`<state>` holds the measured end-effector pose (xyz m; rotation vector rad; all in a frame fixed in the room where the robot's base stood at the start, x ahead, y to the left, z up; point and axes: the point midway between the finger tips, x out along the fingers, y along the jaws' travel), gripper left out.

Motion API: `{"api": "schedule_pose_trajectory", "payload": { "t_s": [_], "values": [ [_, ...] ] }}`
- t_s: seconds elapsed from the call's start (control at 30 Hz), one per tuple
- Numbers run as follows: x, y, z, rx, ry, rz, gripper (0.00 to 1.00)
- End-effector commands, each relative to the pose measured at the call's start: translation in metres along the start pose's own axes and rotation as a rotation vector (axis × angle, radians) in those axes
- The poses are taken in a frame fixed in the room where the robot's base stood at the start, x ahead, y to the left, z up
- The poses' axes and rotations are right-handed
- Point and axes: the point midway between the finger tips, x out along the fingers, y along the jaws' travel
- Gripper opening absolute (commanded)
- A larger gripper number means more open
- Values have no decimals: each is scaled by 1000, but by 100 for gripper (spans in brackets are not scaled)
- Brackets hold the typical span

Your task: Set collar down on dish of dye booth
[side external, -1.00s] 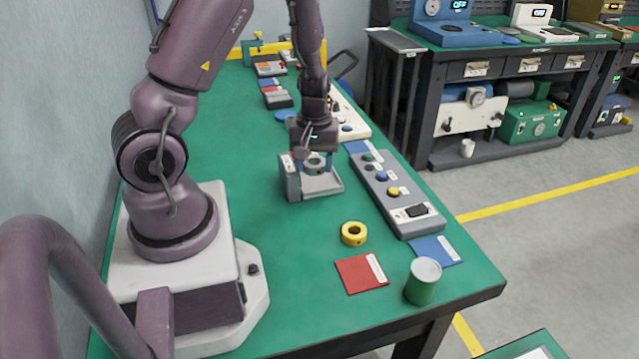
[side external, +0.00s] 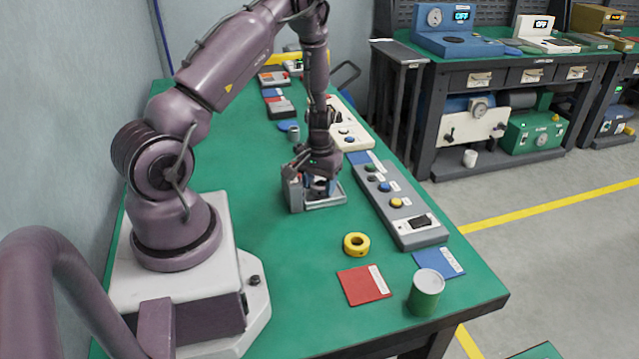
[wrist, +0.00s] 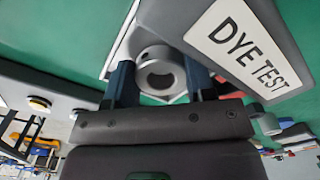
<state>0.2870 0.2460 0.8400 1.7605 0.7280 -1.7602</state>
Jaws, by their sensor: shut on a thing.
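My gripper (side external: 320,186) is down inside the dye booth (side external: 292,188), a small grey stand labelled "DYE TEST" in the wrist view (wrist: 250,42). In the wrist view, the two blue fingers of my gripper (wrist: 160,82) are shut on a grey collar (wrist: 142,82), a ring with a round hole facing the camera. The booth's pale dish (side external: 335,201) lies under the fingers, and its light edge shows behind the collar in the wrist view (wrist: 118,45). The fingers mostly hide the collar in the side view. I cannot tell whether it touches the dish.
A yellow collar (side external: 356,244) lies in front of the booth, near a red card (side external: 362,285) and a green can (side external: 425,292). A grey button panel (side external: 400,205) stands close on the right. The green table left of the booth is clear.

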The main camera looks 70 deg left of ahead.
Motion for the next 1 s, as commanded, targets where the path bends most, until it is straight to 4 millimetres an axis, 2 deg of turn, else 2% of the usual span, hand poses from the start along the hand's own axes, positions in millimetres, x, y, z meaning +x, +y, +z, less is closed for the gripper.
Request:
{"api": "schedule_pose_trajectory", "payload": {
  "t_s": [0.77,0.8,1.0],
  "values": [
    [15,2,-2,5,6,2,19],
    [15,2,-2,5,5,3,59],
    [15,2,-2,5,5,3,61]
  ]
}}
